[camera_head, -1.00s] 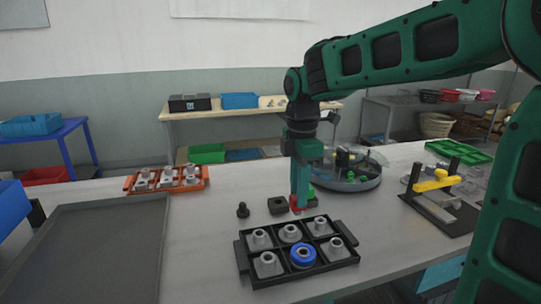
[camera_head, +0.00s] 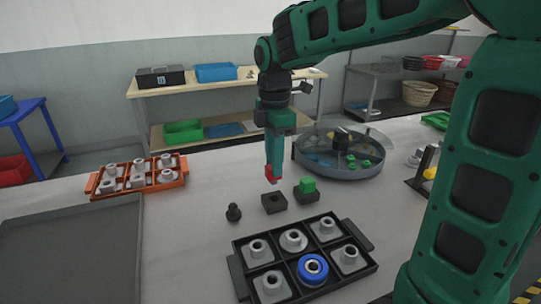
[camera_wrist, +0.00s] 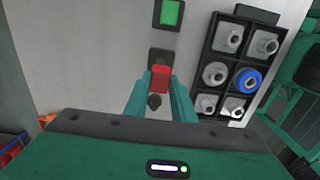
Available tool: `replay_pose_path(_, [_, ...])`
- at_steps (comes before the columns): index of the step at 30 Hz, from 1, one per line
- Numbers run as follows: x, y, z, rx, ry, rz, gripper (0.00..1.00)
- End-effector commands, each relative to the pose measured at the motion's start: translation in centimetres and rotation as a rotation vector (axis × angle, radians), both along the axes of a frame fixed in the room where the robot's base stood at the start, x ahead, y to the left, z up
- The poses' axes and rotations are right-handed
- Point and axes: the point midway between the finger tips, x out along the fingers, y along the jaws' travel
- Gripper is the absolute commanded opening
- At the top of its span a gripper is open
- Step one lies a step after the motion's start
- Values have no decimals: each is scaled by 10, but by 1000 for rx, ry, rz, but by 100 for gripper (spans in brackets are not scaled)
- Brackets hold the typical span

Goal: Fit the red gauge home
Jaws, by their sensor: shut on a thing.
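My gripper (camera_head: 272,170) is shut on the red gauge (camera_head: 271,177), a small red block. It holds the gauge upright, raised above the table, near the black square block with a hole (camera_head: 274,204). In the wrist view the red gauge (camera_wrist: 160,79) sits between the fingertips and partly covers the black block (camera_wrist: 158,53). The gap between gauge and block is hard to judge. A second black block (camera_head: 307,196) beside it holds a green gauge (camera_head: 308,184). In the wrist view the green gauge (camera_wrist: 170,13) lies at the top.
A black knobbed peg (camera_head: 233,212) stands left of the empty block. A black tray (camera_head: 237,270) with grey parts and a blue ring (camera_head: 313,268) lies in front. A round tank (camera_head: 349,173) stands behind right, an orange rack (camera_head: 97,182) left, a grey tray (camera_head: 70,250) front left.

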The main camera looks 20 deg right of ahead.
Motion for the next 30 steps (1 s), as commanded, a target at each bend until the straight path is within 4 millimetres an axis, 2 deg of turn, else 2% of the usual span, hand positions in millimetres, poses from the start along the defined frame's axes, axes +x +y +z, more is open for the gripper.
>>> replay_pose_path(12, [0, -1, -39, 0, 1, -2, 0])
replay_pose_path(19, [0, -1, -47, 0, 0, -2, 0])
replay_pose_path(30, [0, -1, -48, 0, -1, -2, 0])
